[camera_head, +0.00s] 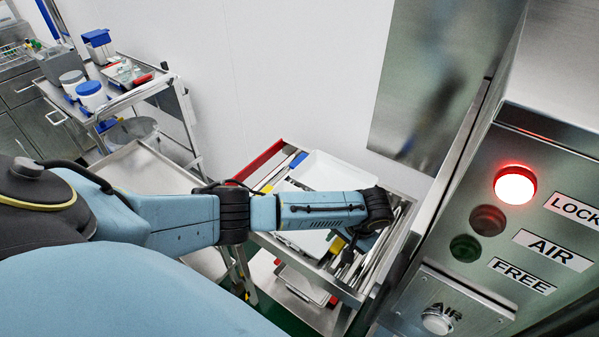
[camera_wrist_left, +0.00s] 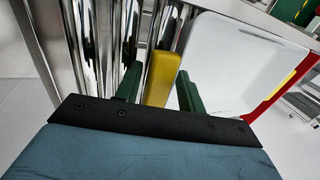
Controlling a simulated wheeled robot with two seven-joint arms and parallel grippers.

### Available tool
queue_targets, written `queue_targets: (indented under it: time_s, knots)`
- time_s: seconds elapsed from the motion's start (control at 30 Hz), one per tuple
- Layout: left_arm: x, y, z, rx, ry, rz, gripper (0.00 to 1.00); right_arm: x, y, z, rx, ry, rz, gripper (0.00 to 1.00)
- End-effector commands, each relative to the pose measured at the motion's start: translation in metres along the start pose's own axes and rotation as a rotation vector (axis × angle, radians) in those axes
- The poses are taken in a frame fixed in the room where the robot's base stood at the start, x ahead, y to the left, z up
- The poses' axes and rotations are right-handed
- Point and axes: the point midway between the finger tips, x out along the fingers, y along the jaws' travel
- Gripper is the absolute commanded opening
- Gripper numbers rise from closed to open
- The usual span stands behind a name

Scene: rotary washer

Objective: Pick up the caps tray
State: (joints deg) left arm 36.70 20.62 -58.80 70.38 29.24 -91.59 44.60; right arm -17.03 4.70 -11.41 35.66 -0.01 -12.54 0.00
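A white tray (camera_head: 332,172) lies on the steel cart among metal parts; I take it to be the caps tray. It also shows in the left wrist view (camera_wrist_left: 232,62), to the right of my fingers. My left gripper (camera_head: 345,250) reaches down at the tray's near right side, and my arm hides part of the tray. In the left wrist view the green fingers of my left gripper (camera_wrist_left: 158,88) stand apart with a yellow piece (camera_wrist_left: 161,76) between them. A gap shows on the yellow piece's left side. My right gripper is not in view.
The cart (camera_head: 262,240) holds long metal rods beside the tray, with a red edge (camera_head: 258,160) at the left. A panel with a lit red lamp (camera_head: 515,185) stands close at the right. Another cart with white tubs (camera_head: 90,92) is at the upper left.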

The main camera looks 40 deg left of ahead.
Motion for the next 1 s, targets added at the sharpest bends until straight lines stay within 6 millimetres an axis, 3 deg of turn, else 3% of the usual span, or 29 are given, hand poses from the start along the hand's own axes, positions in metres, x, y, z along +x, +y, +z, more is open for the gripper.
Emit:
queue_targets:
  time_s: [0.03, 0.3, 0.67, 1.0]
  knots:
    - [0.0, 0.0, 0.0, 0.0, 0.0, 0.0, 0.34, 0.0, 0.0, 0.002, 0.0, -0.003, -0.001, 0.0]
    - [0.0, 0.0, 0.0, 0.0, 0.0, 0.0, 0.0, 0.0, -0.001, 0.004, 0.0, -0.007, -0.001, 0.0]
    - [-0.009, -0.003, -0.001, -0.001, 0.002, 0.001, 0.0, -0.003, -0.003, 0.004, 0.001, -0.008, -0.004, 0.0]
    - [-0.072, -0.023, -0.001, -0.002, 0.003, 0.002, 0.0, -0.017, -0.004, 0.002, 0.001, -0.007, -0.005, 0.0]
